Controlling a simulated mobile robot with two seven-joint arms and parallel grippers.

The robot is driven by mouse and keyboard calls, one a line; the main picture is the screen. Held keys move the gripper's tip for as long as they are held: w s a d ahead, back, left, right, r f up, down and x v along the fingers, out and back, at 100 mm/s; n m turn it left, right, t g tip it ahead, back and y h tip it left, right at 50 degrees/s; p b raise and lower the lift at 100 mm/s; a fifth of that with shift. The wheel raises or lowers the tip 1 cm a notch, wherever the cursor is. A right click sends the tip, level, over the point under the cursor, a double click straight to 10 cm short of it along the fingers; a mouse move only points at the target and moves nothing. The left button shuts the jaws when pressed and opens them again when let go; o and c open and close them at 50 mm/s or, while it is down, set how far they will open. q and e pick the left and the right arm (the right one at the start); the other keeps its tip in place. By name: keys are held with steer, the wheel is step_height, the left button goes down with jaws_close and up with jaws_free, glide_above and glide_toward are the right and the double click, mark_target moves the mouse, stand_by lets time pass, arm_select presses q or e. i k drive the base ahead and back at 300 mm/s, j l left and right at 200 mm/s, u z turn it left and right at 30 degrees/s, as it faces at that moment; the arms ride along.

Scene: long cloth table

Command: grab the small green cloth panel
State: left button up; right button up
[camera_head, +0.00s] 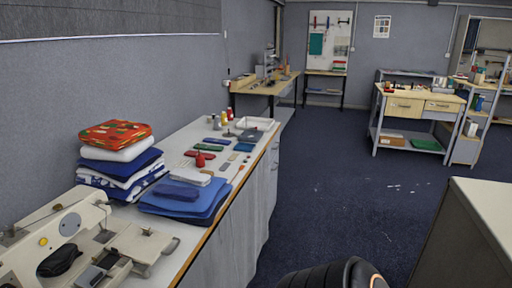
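Several small flat pieces lie on the long table (150,213) along the left wall. One is a thin green piece (208,147), and a dull teal-green piece (244,147) lies to its right, near the table edge. They are too small in view for me to tell which is the cloth panel. A larger green sheet (316,44) hangs on the white board at the back wall. Neither of my grippers shows in the head view.
A sewing machine (62,238) stands at the near end of the table. Folded cloth stacks (120,160) and blue cloths (185,200) lie behind it. Open floor (340,180) lies right of the table; a cabinet (470,230) stands at right.

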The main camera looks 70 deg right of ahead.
mark_target(203, 146)
steer(key=z, duration=2.5)
steer(key=i+l+z, duration=0.1)
steer(key=i+z, duration=0.15)
steer(key=i, duration=0.15)
steer(key=i+z, duration=0.25)
steer(key=i, duration=1.65)
steer(key=i+l, duration=0.1)
steer(key=i, duration=1.3)
steer(key=i+u, duration=0.1)
steer(key=i, duration=1.35)
steer(key=u, duration=0.45)
steer(key=i+l+u, duration=0.1)
steer(key=u, duration=0.35)
steer(key=i+l+u, duration=0.1)
steer(key=u, duration=0.35)
